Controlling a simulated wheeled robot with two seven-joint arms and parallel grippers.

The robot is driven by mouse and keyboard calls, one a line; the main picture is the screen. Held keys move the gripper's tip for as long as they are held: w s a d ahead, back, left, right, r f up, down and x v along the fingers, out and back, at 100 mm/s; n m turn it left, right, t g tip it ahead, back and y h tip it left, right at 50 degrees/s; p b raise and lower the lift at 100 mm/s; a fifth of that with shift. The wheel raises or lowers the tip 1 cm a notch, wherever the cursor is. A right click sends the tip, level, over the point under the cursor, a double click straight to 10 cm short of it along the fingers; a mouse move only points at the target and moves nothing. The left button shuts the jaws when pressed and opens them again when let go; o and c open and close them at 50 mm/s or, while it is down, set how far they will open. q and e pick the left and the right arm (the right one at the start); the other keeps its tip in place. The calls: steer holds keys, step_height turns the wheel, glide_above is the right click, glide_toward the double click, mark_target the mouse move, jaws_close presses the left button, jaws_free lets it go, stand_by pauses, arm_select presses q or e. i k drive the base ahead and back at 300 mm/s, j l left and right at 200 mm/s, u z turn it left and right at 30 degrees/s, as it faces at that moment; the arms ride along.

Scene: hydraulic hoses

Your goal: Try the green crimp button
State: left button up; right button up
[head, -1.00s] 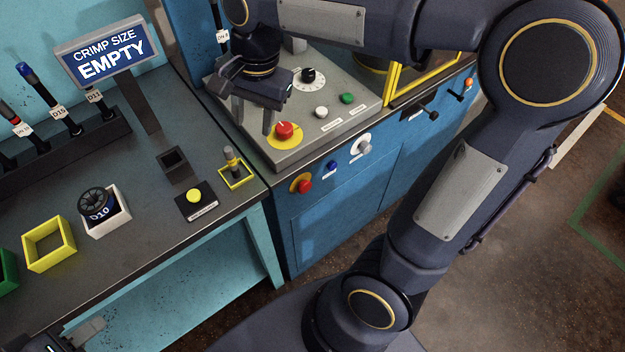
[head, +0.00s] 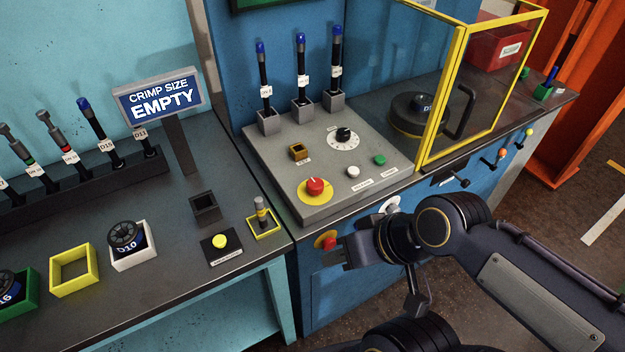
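The green button (head: 379,159) sits on the sloped grey control panel (head: 262,160), at its right side. A small label lies beside it, too small to read surely. A white button (head: 352,171) is left of it, and a red mushroom button (head: 315,186) on a yellow disc is further left. My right gripper (head: 338,252) is below the panel, in front of the blue cabinet, pointing left close to a red knob (head: 325,241). I cannot tell whether it touches the knob or how far its fingers are apart. My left gripper is out of view. The sign (head: 160,98) reads "CRIMP SIZE EMPTY".
A yellow-framed clear guard (head: 445,100) stands open right of the panel, with a dark round die (head: 415,112) behind it. Several hoses stand on the panel's back and in a rack at left. A yellow button (head: 219,242) is on the left bench.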

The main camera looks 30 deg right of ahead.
mark_target(380, 159)
steer(key=i+l+z, duration=0.1)
steer(key=z, duration=1.35)
steer(key=i+l, duration=0.05)
